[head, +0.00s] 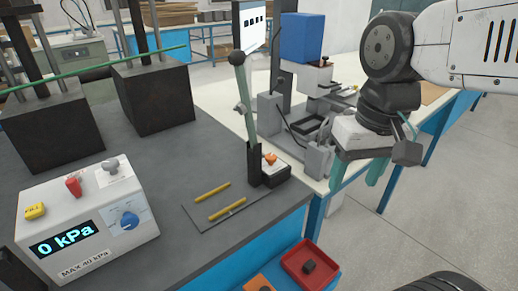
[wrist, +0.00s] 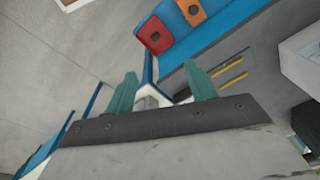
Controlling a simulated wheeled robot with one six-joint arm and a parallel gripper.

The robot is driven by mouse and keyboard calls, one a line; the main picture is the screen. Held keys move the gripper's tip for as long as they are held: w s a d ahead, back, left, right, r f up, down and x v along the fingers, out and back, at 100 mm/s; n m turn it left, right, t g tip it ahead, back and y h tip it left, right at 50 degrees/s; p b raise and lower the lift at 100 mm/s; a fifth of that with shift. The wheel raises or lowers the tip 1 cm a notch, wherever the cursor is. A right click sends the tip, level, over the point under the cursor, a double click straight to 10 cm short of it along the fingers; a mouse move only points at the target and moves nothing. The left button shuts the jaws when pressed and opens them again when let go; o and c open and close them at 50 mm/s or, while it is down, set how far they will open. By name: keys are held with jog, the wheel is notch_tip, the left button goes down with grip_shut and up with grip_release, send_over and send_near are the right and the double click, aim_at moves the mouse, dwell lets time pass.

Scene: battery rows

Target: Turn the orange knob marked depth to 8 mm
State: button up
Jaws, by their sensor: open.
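A small orange knob (head: 270,158) sits on a low white-topped box (head: 283,168) at the foot of an upright lever (head: 243,95), near the right edge of the grey bench. Its marking and setting are too small to read. My gripper (head: 360,180) is right of the knob and apart from it, over the side of the bench. In the wrist view, the two teal fingers (wrist: 160,72) are spread with nothing between them. I cannot make out the knob in the wrist view.
A pressure box (head: 85,225) reading 0 kPa, with a blue knob, stands front left. Yellow rods (head: 212,191) lie on the grey bench (head: 165,165). A red tray (head: 318,252) sits low in front. A blue-topped machine (head: 303,40) stands behind.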

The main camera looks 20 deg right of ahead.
jog(key=w+r+m+g, duration=0.1)
jog(key=w+r+m, duration=0.1)
jog(key=w, duration=0.7)
jog(key=m+g+y, duration=0.3)
jog(key=m, duration=0.5)
send_near(271, 156)
jog(key=f, duration=0.2)
jog(key=x, duration=0.6)
jog(key=shift+s+a+f, duration=0.1)
jog(key=shift+s+a, duration=0.15)
jog(key=shift+s, duration=0.05)
jog(key=shift+n, duration=0.3)
jog(key=c, duration=1)
